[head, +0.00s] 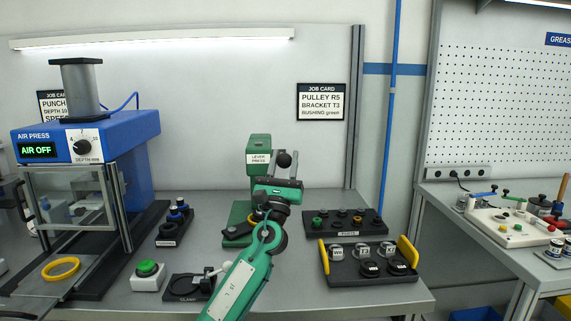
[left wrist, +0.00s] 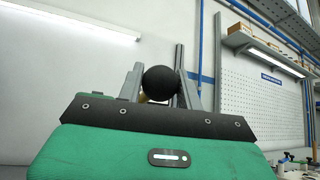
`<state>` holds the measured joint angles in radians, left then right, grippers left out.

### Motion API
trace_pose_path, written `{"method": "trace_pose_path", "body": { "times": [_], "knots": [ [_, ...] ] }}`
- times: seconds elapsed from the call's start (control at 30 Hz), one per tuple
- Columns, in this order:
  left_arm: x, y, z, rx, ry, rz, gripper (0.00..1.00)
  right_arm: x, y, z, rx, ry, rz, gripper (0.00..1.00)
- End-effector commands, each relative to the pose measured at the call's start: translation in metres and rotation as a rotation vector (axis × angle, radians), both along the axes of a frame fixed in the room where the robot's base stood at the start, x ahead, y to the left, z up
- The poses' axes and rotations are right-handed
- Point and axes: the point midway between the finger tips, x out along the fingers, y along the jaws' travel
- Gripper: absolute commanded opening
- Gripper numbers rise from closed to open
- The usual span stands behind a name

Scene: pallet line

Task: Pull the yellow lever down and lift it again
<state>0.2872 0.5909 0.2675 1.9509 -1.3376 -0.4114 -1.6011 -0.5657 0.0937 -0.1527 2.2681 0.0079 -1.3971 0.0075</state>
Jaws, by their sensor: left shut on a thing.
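The green lever press (head: 259,160) stands at the back of the bench, labelled "LEVER PRESS". Its lever ends in a black ball knob (head: 284,159). My left gripper (head: 285,162) comes up from the front and is shut on this knob, in front and to the right of the press head. In the left wrist view the black ball (left wrist: 161,83) sits between the two grey fingers, with a small yellowish bit below it, probably the lever's shaft. Most of the lever is hidden behind the ball and my gripper. My right gripper is not in view.
The blue air press (head: 85,140) stands at the left, reading "AIR OFF". A green push button (head: 147,269) and a black clamp fixture (head: 187,288) lie in front. A parts tray (head: 345,229) and a black tray with yellow handles (head: 373,278) are right of my arm.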

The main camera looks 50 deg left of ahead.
Motion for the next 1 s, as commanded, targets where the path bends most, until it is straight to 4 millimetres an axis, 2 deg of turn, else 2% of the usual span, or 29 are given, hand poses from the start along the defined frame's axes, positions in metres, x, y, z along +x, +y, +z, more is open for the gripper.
{"method": "trace_pose_path", "body": {
  "times": [0.03,0.3,0.33,0.4,0.43,0.77,0.9,1.0],
  "knots": [
    [0.002,-0.002,-0.006,-0.002,0.008,-0.004,0.0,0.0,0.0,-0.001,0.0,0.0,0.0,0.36],
    [0.003,-0.002,-0.007,-0.003,0.01,-0.005,0.0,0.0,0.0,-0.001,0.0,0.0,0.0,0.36],
    [0.003,-0.002,-0.007,-0.004,0.011,-0.005,0.4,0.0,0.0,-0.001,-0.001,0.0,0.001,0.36],
    [0.002,-0.002,-0.007,-0.003,0.01,-0.005,0.54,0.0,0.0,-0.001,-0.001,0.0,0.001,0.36],
    [0.002,-0.002,-0.007,-0.003,0.009,-0.005,0.56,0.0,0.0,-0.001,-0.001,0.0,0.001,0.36],
    [0.0,-0.002,-0.006,-0.002,0.006,-0.003,0.56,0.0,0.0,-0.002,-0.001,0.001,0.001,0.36],
    [-0.009,-0.007,-0.019,-0.002,0.006,-0.003,0.56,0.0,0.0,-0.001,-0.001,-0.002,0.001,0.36],
    [-0.019,-0.015,-0.035,-0.003,0.008,-0.004,0.56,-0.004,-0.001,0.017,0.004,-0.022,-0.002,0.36]
  ]
}}
